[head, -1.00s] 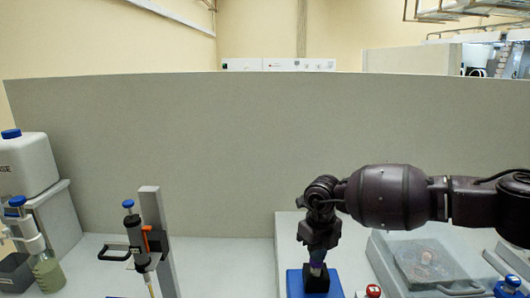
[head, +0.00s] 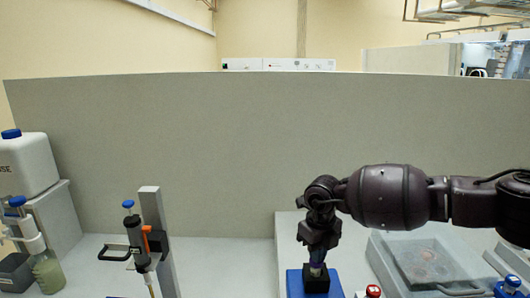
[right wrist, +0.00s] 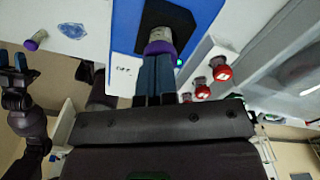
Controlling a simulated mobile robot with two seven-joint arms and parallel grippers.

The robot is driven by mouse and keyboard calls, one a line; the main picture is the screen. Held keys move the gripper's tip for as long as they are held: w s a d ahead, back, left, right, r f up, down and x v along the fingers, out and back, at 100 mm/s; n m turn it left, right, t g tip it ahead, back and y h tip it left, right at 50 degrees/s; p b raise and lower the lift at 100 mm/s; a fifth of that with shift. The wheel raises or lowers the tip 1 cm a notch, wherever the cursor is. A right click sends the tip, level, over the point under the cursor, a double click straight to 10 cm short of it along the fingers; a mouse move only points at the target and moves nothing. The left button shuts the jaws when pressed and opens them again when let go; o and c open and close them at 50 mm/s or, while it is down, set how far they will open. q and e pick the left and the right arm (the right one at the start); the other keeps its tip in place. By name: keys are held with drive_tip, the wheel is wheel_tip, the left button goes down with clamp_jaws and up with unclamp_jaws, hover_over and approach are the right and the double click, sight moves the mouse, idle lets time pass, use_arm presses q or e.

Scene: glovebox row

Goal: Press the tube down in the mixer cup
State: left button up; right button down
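The tube (right wrist: 160,40) has a pale body and a purple cap. It stands in the black mixer cup (right wrist: 170,14) on the blue mixer (right wrist: 122,28). In the head view the tube (head: 316,269) shows between my right gripper (head: 317,261) and the black cup (head: 316,284). My right gripper (right wrist: 156,58) has its blue fingers side by side, with their tips at the purple cap. The fingers look shut against the cap, not around it. My left gripper (right wrist: 12,62) shows at the left edge of the right wrist view, fingers apart and empty.
A red button (head: 373,291) is right of the mixer. A clear-lidded box (head: 425,262) stands further right. The bench between pipette and mixer is clear.

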use_arm(q)
drive_tip(key=shift+r+p, duration=0.45)
drive_tip(key=shift+r, duration=0.1)
use_arm(e)
drive_tip(key=shift+r, duration=0.85)
drive_tip(key=shift+r+p, duration=0.7)
drive_tip(key=shift+r, duration=0.65)
use_arm(q)
wheel_tip(320, 180, up, 3)
drive_tip(key=shift+w+f+p, duration=0.1)
drive_tip(key=shift+p, duration=0.65)
use_arm(e)
wheel_tip(320, 180, up, 4)
drive_tip(key=shift+f, duration=0.25)
